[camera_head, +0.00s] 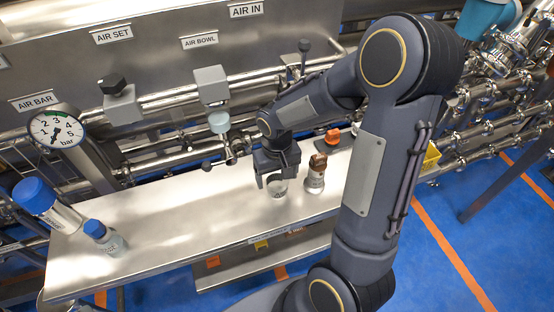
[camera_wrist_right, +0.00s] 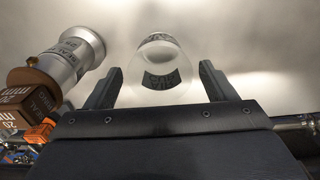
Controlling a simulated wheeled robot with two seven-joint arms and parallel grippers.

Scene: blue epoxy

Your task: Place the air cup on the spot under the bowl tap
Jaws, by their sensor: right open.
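The air cup (camera_head: 278,188) is a small pale cup standing on the steel bench, right of the bench's middle. In the right wrist view the cup (camera_wrist_right: 157,72) is translucent with a dark label. My right gripper (camera_head: 273,180) is open just above and around the cup; in the wrist view its two fingers (camera_wrist_right: 160,84) flank the cup with a gap on each side. The bowl tap (camera_head: 229,157) hangs below a pale bowl (camera_head: 219,122) under the AIR BOWL sign, left of the gripper. I cannot make out a marked spot beneath it. My left gripper is not in view.
A silver canister with a brown cap (camera_head: 316,174) stands close to the right of the cup and gripper; it also shows in the wrist view (camera_wrist_right: 72,58). An orange item (camera_head: 333,136) sits behind. The middle bench is clear.

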